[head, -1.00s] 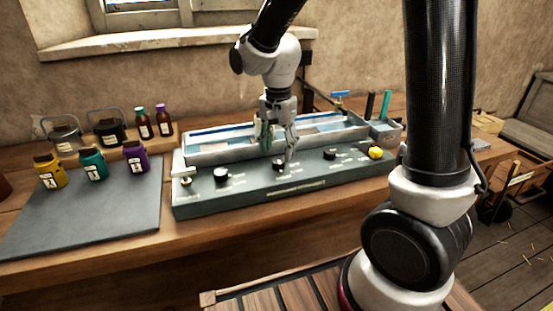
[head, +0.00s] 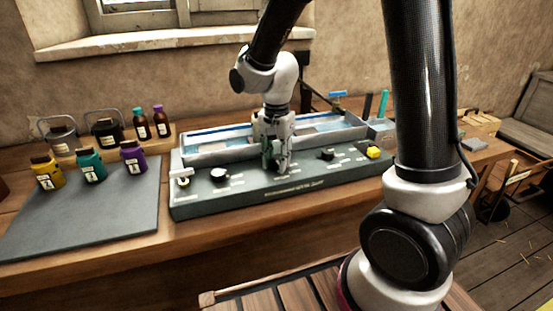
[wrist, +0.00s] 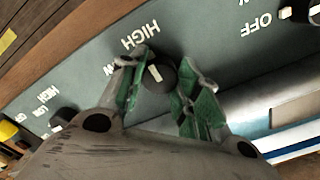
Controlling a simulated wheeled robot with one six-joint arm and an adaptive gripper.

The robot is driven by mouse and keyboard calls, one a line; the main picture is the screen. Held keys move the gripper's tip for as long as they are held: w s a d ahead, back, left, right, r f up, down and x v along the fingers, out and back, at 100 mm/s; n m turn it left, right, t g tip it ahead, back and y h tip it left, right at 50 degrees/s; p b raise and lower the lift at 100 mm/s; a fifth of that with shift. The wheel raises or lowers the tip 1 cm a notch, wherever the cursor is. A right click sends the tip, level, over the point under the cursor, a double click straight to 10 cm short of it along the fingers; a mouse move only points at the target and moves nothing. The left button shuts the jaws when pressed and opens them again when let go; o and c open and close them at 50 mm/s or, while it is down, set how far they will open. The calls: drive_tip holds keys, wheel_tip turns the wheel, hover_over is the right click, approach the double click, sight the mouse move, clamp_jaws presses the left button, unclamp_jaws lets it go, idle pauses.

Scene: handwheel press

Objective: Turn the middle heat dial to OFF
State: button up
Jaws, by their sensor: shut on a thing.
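The middle heat dial (wrist: 158,75) is a round black knob with a white mark on top. It sits between the two green-padded fingers of my gripper (wrist: 160,88) in the wrist view, which is shut on it. The white mark points roughly toward the HIGH label (wrist: 140,35). A partly covered label shows beside the left finger. The dial's OFF label is not visible. In the head view my gripper (head: 277,168) is down at the panel's middle and hides the dial. The control panel (head: 310,190) is a dark grey-green box on the bench.
A left black dial (head: 219,174) and a right black dial (head: 327,154) flank my gripper, with a yellow knob (head: 373,152) farther right. A blue-white trough (head: 200,152) runs behind.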

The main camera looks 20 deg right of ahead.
drive_tip(key=n, duration=0.4)
drive_tip(key=shift+n, duration=0.3)
drive_tip(key=n, duration=0.4)
drive_tip(key=shift+n, duration=0.3)
drive_tip(key=n, duration=0.4)
drive_tip(key=shift+n, duration=2.4)
drive_tip(key=o, duration=1)
drive_tip(key=shift+r, duration=0.1)
